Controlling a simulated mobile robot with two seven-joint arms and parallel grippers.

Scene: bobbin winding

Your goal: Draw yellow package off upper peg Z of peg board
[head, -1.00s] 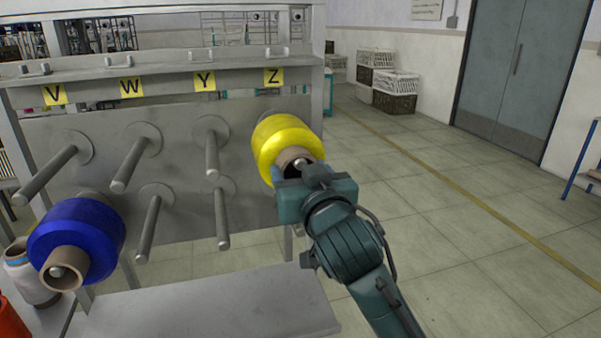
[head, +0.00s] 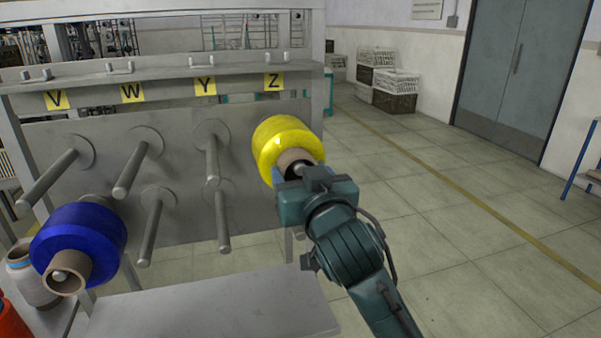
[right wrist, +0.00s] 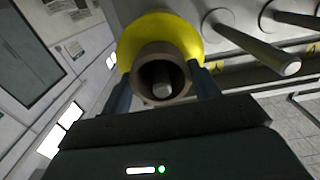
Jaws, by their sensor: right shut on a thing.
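The yellow package (head: 283,138) is on the upper peg below the Z label (head: 274,80) on the grey peg board (head: 180,190). Its brown tube end faces me, and the peg's end shows inside the tube. My right gripper (head: 290,174) is at the tube's near end. In the right wrist view its fingers (right wrist: 162,88) stand on either side of the brown tube, shut on it, with the yellow package (right wrist: 160,30) behind. The peg tip (right wrist: 162,88) shows in the tube's opening. My left gripper is not in view.
A blue package (head: 80,240) sits on a lower peg at the left. The other visible pegs, such as the upper Y peg (head: 212,158), are bare. A grey shelf (head: 210,305) lies below. Open floor (head: 460,230) extends to the right.

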